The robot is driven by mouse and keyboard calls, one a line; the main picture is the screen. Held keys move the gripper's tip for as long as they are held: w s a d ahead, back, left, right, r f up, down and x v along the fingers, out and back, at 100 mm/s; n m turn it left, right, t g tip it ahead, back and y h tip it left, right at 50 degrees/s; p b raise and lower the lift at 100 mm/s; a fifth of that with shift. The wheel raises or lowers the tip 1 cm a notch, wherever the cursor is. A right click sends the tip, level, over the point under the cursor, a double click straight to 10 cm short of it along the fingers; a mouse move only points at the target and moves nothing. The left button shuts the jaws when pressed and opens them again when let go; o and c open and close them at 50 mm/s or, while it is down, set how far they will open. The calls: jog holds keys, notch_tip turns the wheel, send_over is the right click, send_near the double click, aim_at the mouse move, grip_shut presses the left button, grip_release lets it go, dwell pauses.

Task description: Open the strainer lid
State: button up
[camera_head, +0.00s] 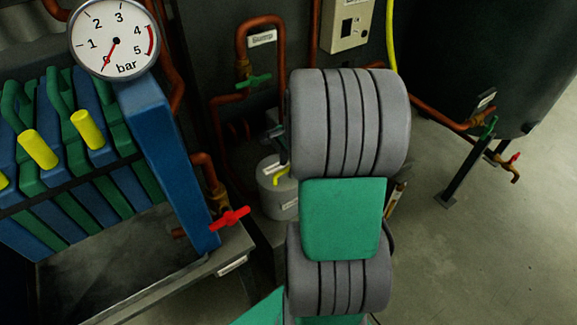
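A pale grey-white cylindrical vessel (272,192) stands low in the middle of the view, and looks like the strainer. The lid looks seated on the vessel. My grey and green arm stands in front and hides the vessel's right side. My gripper cannot be made out; it is hidden behind the arm or outside the picture.
A press with blue and green plates (75,150) and a pressure gauge (113,38) stands at left. A red valve handle (230,218) juts out near the vessel. Copper pipes (240,50) and a dark tank (485,60) are behind.

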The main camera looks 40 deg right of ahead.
grip_shut()
dwell(0.3)
dwell(1.1)
